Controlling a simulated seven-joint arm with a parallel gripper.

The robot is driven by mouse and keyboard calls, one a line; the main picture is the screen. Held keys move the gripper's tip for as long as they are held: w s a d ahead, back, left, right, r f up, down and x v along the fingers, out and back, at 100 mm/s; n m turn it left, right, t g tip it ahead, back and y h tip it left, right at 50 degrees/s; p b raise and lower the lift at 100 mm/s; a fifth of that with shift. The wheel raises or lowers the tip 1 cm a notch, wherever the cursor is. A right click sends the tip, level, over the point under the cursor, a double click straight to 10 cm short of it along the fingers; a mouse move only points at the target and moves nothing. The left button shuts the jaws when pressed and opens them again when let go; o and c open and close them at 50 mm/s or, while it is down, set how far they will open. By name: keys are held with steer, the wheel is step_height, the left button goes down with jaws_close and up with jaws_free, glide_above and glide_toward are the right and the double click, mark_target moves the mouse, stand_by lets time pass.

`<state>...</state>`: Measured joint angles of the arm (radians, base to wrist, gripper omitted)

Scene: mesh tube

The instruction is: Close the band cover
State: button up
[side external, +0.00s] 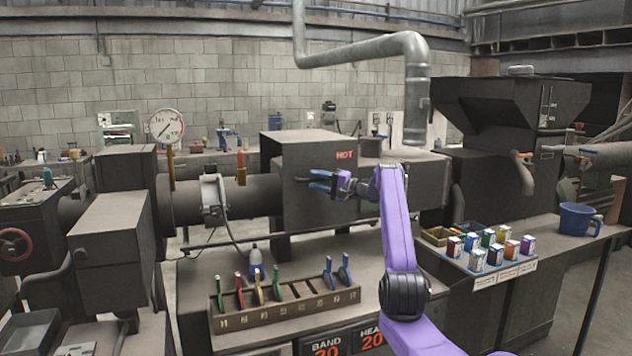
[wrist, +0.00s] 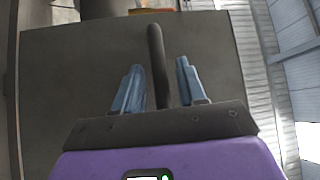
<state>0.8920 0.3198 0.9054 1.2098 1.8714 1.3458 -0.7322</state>
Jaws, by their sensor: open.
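The band cover (side external: 300,190) is a dark grey box with a red HOT label, seated around the thick barrel (side external: 255,196). In the wrist view its flat dark face (wrist: 75,75) fills most of the picture. A dark bar handle (wrist: 155,50) stands out from that face. My gripper (side external: 320,181) is at the front of the cover, with its blue fingers open. In the wrist view my gripper (wrist: 160,72) has one finger on each side of the handle, with gaps showing. I cannot tell whether either finger touches the handle or face.
A metal ring band (side external: 213,195) shows on the barrel left of the cover, near a pressure gauge (side external: 167,127). A tool rack (side external: 285,312) stands on the bench below. A tray of small boxes (side external: 488,262) and a blue mug (side external: 577,220) are at right.

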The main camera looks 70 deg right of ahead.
steer(key=shift+w+r, duration=0.1)
steer(key=shift+w, duration=0.35)
jaws_close()
steer(key=w+a, duration=2.1)
steer(key=a, duration=0.1)
steer(key=shift+w, duration=0.35)
steer(key=shift+a, duration=0.1)
steer(key=shift+c, duration=0.7)
jaws_free()
steer(key=shift+o, duration=0.7)
steer(key=shift+s+d, duration=0.1)
steer(key=shift+d, duration=0.1)
